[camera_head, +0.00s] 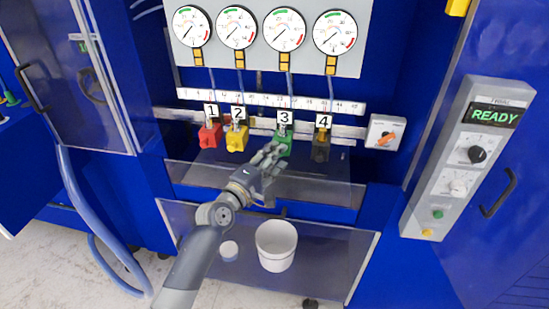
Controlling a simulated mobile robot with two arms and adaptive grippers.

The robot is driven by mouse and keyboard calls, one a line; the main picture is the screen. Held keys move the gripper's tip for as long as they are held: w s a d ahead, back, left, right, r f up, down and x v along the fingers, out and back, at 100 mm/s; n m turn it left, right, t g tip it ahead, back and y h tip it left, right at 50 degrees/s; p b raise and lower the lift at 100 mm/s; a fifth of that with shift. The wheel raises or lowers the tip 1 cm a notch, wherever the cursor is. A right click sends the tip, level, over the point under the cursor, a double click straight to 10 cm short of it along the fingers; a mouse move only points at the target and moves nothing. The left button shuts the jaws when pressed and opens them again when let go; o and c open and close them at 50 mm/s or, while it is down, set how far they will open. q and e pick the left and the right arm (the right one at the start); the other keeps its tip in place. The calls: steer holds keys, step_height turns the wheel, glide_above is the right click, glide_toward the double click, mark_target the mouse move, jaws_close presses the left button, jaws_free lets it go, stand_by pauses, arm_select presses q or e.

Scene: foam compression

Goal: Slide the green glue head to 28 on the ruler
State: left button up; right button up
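The green glue head (284,134) hangs on the rail under the white label 3, between the yellow and the dark heads. The white ruler (340,105) runs above the heads; its numbers are too small to read surely. My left gripper (275,152) is at the front lower left of the green head, with its fingers against or very close to it. The fingers partly hide the head's lower part. Whether they are closed on it cannot be made out. My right gripper does not show.
The red head (209,135) and yellow head (236,138) sit left of the green one, the dark head (320,146) right. Several gauges (284,30) hang above. A switch box (385,132) is at the rail's right. A white bucket (276,248) stands below on a shelf.

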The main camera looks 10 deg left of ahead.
arm_select(q)
jaws_close()
steer(key=shift+a, duration=0.8)
jaws_free()
steer(key=v, duration=1.2)
